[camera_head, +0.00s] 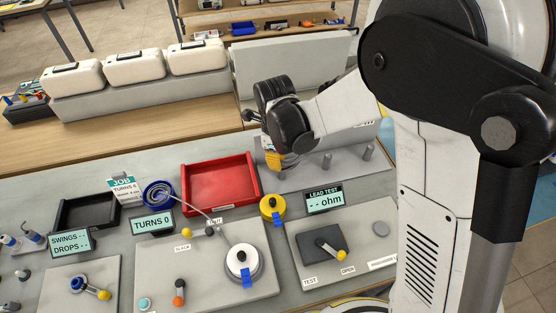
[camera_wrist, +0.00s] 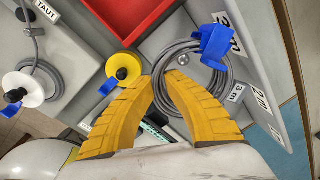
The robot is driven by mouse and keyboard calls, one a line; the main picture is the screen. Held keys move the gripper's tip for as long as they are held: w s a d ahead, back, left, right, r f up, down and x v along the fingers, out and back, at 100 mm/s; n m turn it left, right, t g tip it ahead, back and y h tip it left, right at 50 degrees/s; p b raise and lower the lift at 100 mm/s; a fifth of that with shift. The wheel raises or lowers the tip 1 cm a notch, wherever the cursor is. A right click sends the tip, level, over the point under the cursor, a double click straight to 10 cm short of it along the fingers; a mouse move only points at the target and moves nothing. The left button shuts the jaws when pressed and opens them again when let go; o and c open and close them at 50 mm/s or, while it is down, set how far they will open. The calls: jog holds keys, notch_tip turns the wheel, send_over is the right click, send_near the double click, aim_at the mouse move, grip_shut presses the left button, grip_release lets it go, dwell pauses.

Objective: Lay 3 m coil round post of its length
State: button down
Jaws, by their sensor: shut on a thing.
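The grey coil (camera_wrist: 190,98) with a blue clip (camera_wrist: 215,42) and a small 3 m tag (camera_wrist: 236,93) is in the wrist view. My gripper (camera_wrist: 160,79) is shut on the coil's near left edge; in the head view its yellow fingers (camera_head: 274,160) show at the left part of the post board (camera_head: 345,172). A silver post top (camera_wrist: 183,60) shows inside the coil's ring in the wrist view; I cannot tell how far down the coil sits. Two bare posts (camera_head: 327,160) and (camera_head: 367,153) stand to the right. The coil is mostly hidden in the head view.
A red tray (camera_head: 218,183) lies left of my gripper. A yellow reel (camera_head: 271,208) and the LEAD TEST display (camera_head: 324,199) are in front. A white winding reel (camera_head: 242,262), a blue spool (camera_head: 158,193) and the TURNS 0 display (camera_head: 152,224) stand at the front left.

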aim_at(277, 189)
jog(key=shift+a+f, duration=0.1)
notch_tip(277, 189, down, 12)
jog(key=b, duration=1)
jog(key=shift+r, duration=0.2)
jog(key=shift+f+b, duration=0.3)
jog(key=shift+b, duration=0.15)
jog(key=c, duration=1.5)
grip_release()
jog(key=shift+o, duration=0.2)
notch_tip(277, 189, up, 12)
jog(key=s, duration=0.1)
jog(key=shift+a, duration=0.15)
